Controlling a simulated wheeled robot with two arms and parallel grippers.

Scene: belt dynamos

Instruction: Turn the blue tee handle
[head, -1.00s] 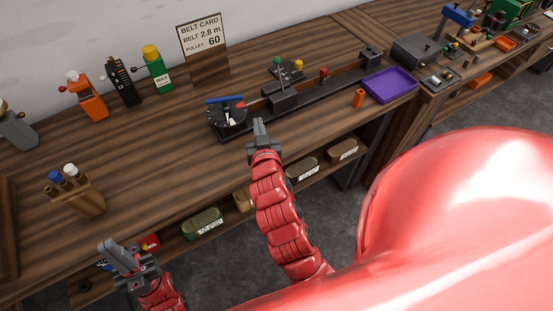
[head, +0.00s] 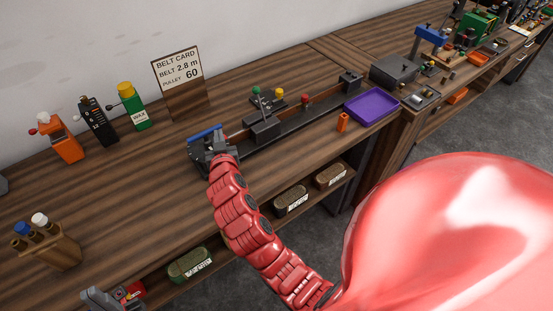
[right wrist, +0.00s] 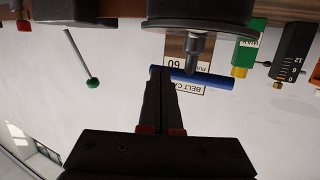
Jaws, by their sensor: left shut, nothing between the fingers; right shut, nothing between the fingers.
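The blue tee handle (head: 205,132) stands over the black round base at the left end of the long black belt rig (head: 300,112). In the right wrist view, which is upside down, its blue bar (right wrist: 215,80) sits on a grey stem below a black disc (right wrist: 200,12). My right gripper (head: 212,150) is shut and empty, close beside the handle in the head view. In the right wrist view its fingertips (right wrist: 160,76) overlap one end of the bar; I cannot tell whether they touch. My left gripper (head: 100,297) is shut and empty at the bottom left, partly cut off.
A green-knobbed lever (head: 257,92) rises from the rig, with yellow and red knobs nearby. A purple tray (head: 371,106) and an orange cylinder (head: 342,122) lie to the right. A belt card (head: 180,78) stands behind.

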